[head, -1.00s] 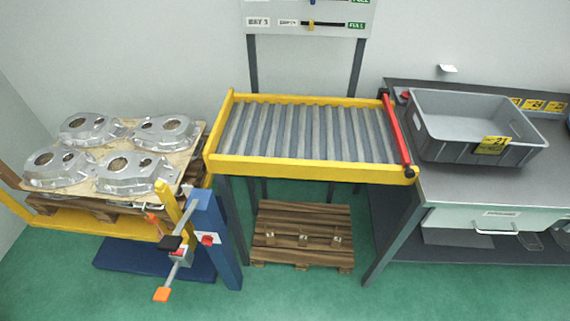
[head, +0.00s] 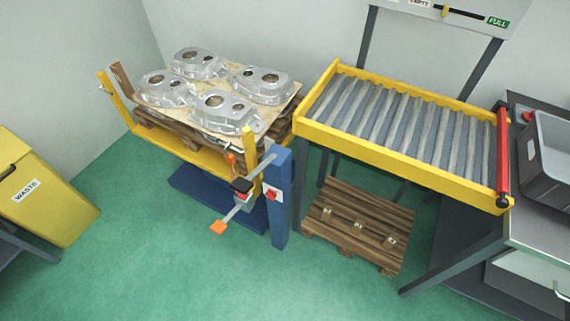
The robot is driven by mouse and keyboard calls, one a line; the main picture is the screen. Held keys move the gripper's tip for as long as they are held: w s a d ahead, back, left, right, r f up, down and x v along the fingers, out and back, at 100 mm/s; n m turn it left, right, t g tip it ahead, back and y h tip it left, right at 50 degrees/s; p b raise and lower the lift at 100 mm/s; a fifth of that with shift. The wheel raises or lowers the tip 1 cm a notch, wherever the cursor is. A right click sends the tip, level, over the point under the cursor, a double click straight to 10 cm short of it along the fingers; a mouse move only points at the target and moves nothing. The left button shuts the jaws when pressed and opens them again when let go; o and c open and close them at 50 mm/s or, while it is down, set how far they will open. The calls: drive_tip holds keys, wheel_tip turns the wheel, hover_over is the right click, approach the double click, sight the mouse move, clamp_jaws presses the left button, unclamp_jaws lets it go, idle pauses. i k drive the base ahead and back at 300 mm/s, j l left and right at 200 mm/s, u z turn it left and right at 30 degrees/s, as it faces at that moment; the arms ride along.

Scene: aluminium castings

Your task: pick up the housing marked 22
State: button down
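Several silver aluminium housings lie on a board on the raised pallet at the left of the head view. One housing is at the back (head: 200,63), one at the left (head: 166,88), one at the right (head: 262,84) and one at the front (head: 223,113). Each has a round opening in its top. No number is readable on any of them, so I cannot tell which one is marked 22. My gripper is not in view.
A yellow-framed roller conveyor (head: 400,151) with a red end bar (head: 503,158) stands empty at the right. A grey crate (head: 553,160) is on the bench beyond it. A wooden pallet (head: 359,226) lies below. A yellow waste bin (head: 40,190) stands left. Green floor in front is clear.

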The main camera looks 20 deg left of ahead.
sight(162, 88)
drive_tip(key=u, duration=1.45)
drive_tip(key=i+j+z, duration=0.1)
drive_tip(key=i+j, duration=0.15)
drive_tip(key=i+j+z, duration=0.15)
drive_tip(key=j, duration=0.3)
drive_tip(key=i+j+z, duration=0.1)
drive_tip(key=i+j, duration=0.15)
drive_tip(key=i+j+z, duration=0.15)
drive_tip(key=j, duration=0.35)
drive_tip(key=i+j+z, duration=0.1)
drive_tip(key=j, duration=0.3)
drive_tip(key=i+j+z, duration=0.15)
drive_tip(key=j, duration=0.3)
drive_tip(key=i+j+z, duration=0.1)
drive_tip(key=i+j, duration=0.15)
drive_tip(key=j, duration=0.2)
drive_tip(key=i+j+z, duration=0.15)
drive_tip(key=j, duration=0.3)
drive_tip(key=i+j, duration=0.1)
drive_tip(key=i, duration=0.65)
